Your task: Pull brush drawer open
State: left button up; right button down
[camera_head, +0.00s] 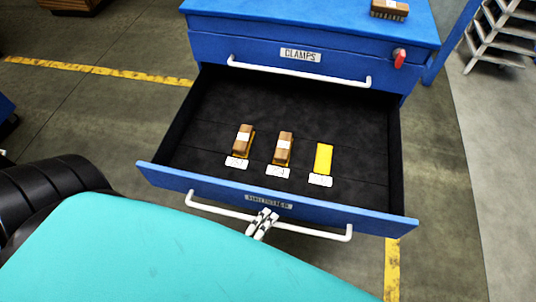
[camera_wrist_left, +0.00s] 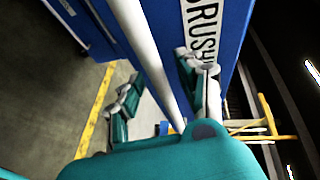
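The brush drawer (camera_head: 160,178) of the blue cabinet is pulled far out, its dark interior exposed. Its front has a white bar handle (camera_head: 325,233); the handle also shows in the left wrist view (camera_wrist_left: 143,40), beside a label reading "BRUSH" (camera_wrist_left: 203,35). My left gripper (camera_head: 262,222) is at the middle of this handle. In the left wrist view its fingers (camera_wrist_left: 160,80) stand on either side of the bar, with a small gap showing, so it looks slightly open around it. My right gripper is not in view.
Inside the drawer are two wooden brushes (camera_head: 243,139) (camera_head: 284,149) and a bare yellow holder (camera_head: 323,158), with white labels before them. Another brush (camera_head: 389,9) sits on the cabinet top. The "CLAMPS" drawer (camera_head: 270,52) above is shut. A red lock (camera_head: 399,58) and steps (camera_head: 503,35) are at right.

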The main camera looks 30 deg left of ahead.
pick_arm(q)
jog(key=v, duration=1.1)
jog(key=shift+s, duration=0.2)
